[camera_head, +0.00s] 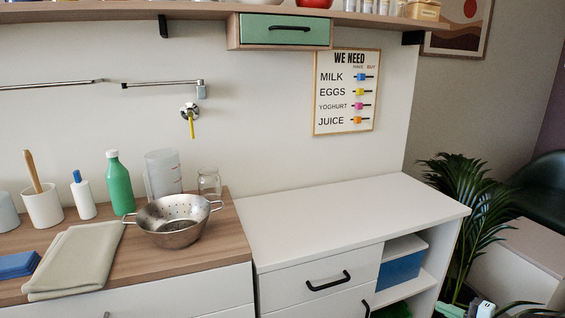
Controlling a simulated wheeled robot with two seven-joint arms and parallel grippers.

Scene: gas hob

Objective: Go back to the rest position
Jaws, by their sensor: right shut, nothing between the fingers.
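My right gripper (481,309) shows only in part at the bottom edge, right of centre, in front of the white cabinet's right side and below the plant. It is shut with nothing in it. Most of my right arm is out of the picture. My left gripper is not in view.
A steel colander (174,236) stands on the wooden counter (222,256), with a green bottle (120,183), a clear jug (163,174) and a folded cloth (77,259) nearby. The white cabinet top (345,217) is clear. A potted plant (464,205) stands at right.

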